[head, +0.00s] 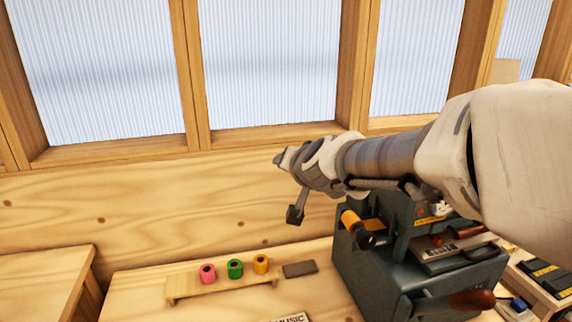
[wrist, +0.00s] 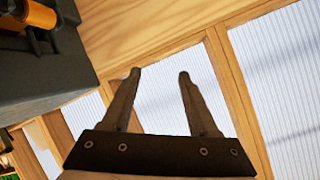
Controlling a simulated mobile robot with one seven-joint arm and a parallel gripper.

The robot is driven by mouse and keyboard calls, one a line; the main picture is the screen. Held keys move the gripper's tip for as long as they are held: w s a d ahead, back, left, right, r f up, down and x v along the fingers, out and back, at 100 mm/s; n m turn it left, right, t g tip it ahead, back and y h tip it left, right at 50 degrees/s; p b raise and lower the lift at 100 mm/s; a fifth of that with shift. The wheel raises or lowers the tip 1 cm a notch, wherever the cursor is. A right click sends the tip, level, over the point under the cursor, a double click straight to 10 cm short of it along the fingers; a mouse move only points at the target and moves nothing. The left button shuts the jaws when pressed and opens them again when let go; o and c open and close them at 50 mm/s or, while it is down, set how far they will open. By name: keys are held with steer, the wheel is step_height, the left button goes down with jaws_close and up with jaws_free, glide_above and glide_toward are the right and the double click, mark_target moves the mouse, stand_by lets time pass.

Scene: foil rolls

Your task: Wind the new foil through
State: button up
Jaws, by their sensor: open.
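The foil machine (head: 385,275) is a dark grey-green box at the right of the bench, partly hidden by my arm. An orange-gold foil roll (head: 349,218) with a dark end knob (head: 366,240) sits on its left side; this roll also shows at the top left of the wrist view (wrist: 40,14). Pink (head: 208,273), green (head: 235,268) and orange (head: 261,264) rolls sit on a small wooden rack. My gripper (head: 287,185) is in the air above and left of the machine. In the wrist view its two fingers (wrist: 158,76) are apart with nothing between them.
The wooden rack (head: 222,287) stands left of the machine, with a dark flat block (head: 300,269) beside it. A red-brown handle (head: 471,300) sticks out at the machine's front. A plate reading "MUSIC" (head: 290,319) lies at the front edge. Windows and a wood wall close off the back.

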steer(key=w+d+f+m+t+h, duration=0.1)
steer(key=w+f+m+h, duration=0.3)
steer(key=w, duration=0.4)
steer(key=m+g+h+b, duration=0.1)
steer(key=m+g+h, duration=0.8)
steer(key=h, duration=0.7)
glide_toward(357, 242)
steer(key=shift+n+g, duration=0.6)
steer(key=shift+n, duration=0.1)
steer(key=w+d+p, duration=0.1)
steer(key=d, duration=0.3)
steer(key=w+d, duration=0.1)
steer(key=d, duration=0.3)
steer(key=d+p, duration=0.1)
steer(key=d, duration=0.2)
steer(key=shift+w+d+r+p, duration=0.25)
steer(key=shift+w+d+p, duration=0.05)
steer(key=shift+w+d, duration=0.1)
jaws_close()
